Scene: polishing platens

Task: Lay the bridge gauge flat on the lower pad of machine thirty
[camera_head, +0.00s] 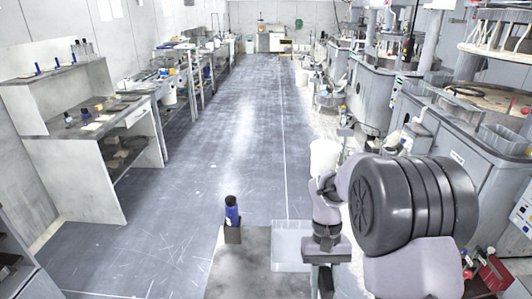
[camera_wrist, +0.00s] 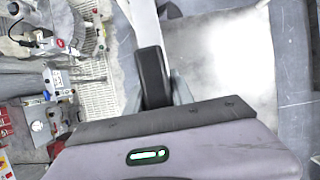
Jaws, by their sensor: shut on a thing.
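My gripper (camera_wrist: 158,92) shows in the wrist view, its two grey fingers shut on a dark, blunt-ended bar. I take this bar to be the bridge gauge (camera_wrist: 152,68); it is seen nearly end-on, so its full shape is hidden. In the head view my arm fills the lower right, and I cannot make out the fingers or the gauge. Grey polishing machines line the right side. The nearest one (camera_head: 470,165) has a round tan pad (camera_head: 480,97) under a raised upper frame. I cannot read which machine is thirty.
A bench (camera_head: 75,105) with small bottles stands at the left, with more benches behind it. The aisle floor (camera_head: 235,130) between is clear. A pale tray (camera_head: 290,228) and a blue bottle (camera_head: 232,210) are close in front. Red items (camera_head: 495,273) lie at lower right.

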